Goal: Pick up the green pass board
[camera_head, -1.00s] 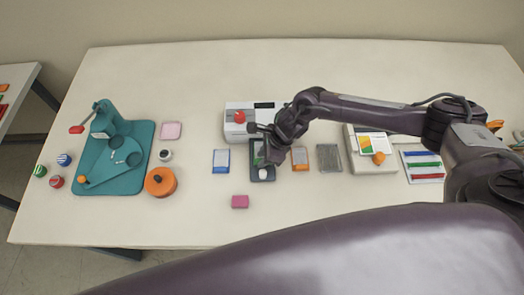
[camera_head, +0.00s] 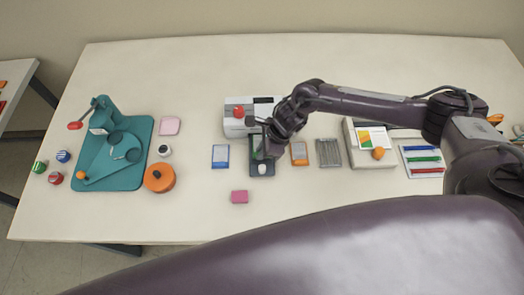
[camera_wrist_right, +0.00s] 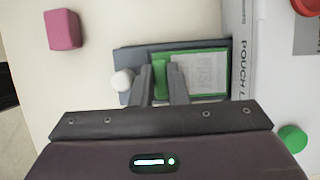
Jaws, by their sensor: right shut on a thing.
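The green pass board (camera_wrist_right: 203,73), a green-edged piece with a white printed sheet, lies on a dark grey tray with a white knob (camera_wrist_right: 122,80). In the head view the dark tray (camera_head: 256,171) is at the middle of the table, and my right gripper (camera_head: 265,153) hides much of the board. In the right wrist view my right gripper (camera_wrist_right: 161,78) has its two fingers on either side of the board's green left end, shut on it. The board still appears to lie within the tray; any lift cannot be told. My left gripper is not in view.
A white pouch laminator (camera_head: 236,126) with a red knob stands just behind the tray. A blue-edged card (camera_head: 220,156) is to the left and an orange one (camera_head: 299,153) to the right. A pink block (camera_head: 239,197) lies in front. The table's front left is clear.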

